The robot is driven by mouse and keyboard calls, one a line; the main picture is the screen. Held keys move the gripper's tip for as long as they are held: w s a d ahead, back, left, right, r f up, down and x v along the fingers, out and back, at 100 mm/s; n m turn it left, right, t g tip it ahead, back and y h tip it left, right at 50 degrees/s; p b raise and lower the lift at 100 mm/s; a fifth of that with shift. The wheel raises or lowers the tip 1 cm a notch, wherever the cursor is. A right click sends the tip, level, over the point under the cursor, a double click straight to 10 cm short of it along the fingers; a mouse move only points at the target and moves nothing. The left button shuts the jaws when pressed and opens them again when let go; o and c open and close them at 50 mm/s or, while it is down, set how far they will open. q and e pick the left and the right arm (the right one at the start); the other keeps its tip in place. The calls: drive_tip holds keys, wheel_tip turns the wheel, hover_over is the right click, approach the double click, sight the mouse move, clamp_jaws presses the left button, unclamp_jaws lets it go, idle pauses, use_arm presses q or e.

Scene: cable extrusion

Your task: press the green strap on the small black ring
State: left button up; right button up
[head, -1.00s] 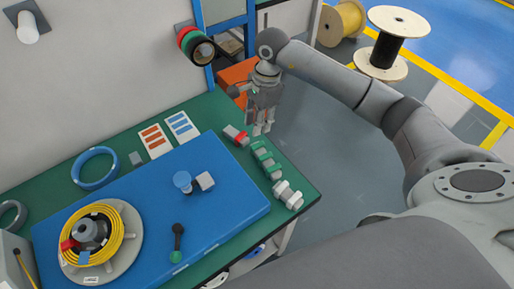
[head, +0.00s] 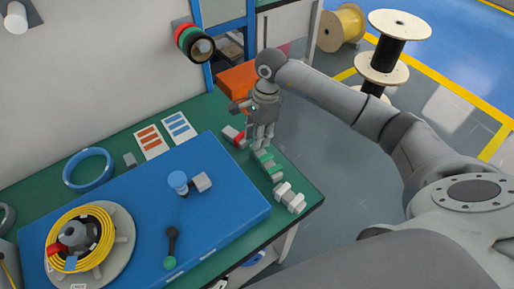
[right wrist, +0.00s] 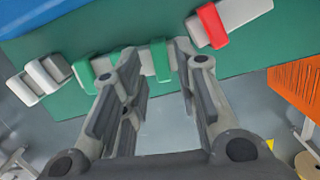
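Grey blocks with green straps (head: 266,166) lie near the right edge of the green table. One green strap (right wrist: 160,61) shows between the finger ends in the right wrist view, and another green strap (right wrist: 87,78) is left of the fingers. My right gripper (head: 263,145) is open and empty, its fingers pointing down at the row of straps, partly hiding it. The same gripper (right wrist: 158,68) shows open in the right wrist view; contact cannot be told. I cannot clearly make out a small black ring. My left gripper is not in view.
A red-strapped block (head: 234,137) and white-strapped blocks (head: 289,197) flank the green ones. A blue board (head: 140,210) holds a yellow cable coil (head: 101,240) and a black stick with a green end (head: 171,248). Rolls (head: 193,43) hang on the wall.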

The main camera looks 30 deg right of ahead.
drive_tip(key=shift+f+b, duration=1.3)
drive_tip(key=shift+f, duration=0.15)
drive_tip(key=shift+r, duration=0.2)
drive_tip(key=c, duration=0.6)
drive_tip(key=shift+r, duration=0.1)
wheel_tip(320, 180, up, 8)
drive_tip(key=p, duration=0.4)
idle(0.5)
